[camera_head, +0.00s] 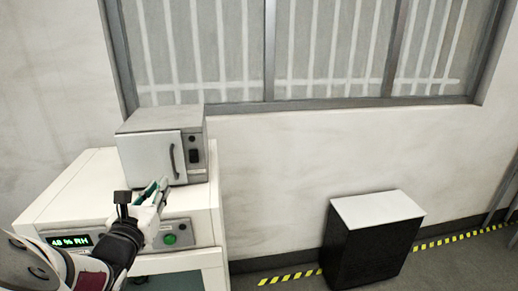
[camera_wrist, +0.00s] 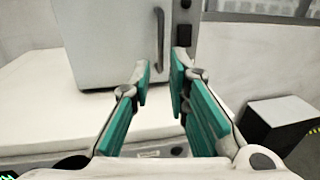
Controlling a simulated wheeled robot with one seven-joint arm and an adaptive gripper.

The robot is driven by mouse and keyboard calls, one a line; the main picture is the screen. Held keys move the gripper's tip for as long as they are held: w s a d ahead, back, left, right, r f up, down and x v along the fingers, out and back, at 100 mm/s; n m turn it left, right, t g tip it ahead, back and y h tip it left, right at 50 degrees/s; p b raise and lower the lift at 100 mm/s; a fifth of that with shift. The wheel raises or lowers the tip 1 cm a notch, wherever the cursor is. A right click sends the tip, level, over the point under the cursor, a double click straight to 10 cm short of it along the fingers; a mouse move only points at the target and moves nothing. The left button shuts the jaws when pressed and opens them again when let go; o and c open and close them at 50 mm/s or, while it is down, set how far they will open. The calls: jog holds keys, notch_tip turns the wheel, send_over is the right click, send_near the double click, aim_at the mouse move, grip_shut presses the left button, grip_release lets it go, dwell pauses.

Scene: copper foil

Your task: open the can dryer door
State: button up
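The can dryer appears to be the grey box (camera_head: 160,122) on top of a white cabinet. Its light front door (camera_head: 145,158) looks shut, with a dark vertical handle (camera_head: 172,160) near the door's right edge. In the wrist view the door (camera_wrist: 105,40) fills the upper left and the handle (camera_wrist: 160,40) stands ahead, in line with the gap between my fingers. My gripper (camera_head: 160,187) is in front of the door, low near the handle. In the wrist view its green-padded fingers (camera_wrist: 161,78) are apart, with nothing between them; contact with the handle is not visible.
The white cabinet (camera_head: 75,185) has a green "48 % RH" display (camera_head: 70,241) and a green button (camera_head: 170,239). A black bin-like box with a pale top (camera_head: 377,210) stands on the floor at right. Yellow-black tape (camera_head: 290,277) marks the floor along the wall.

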aim_at(173, 166)
jog(key=w, duration=1.1)
jog(key=shift+w+a+p, duration=0.2)
jog(key=shift+w+p, duration=0.1)
jog(key=shift+w, duration=0.05)
grip_shut()
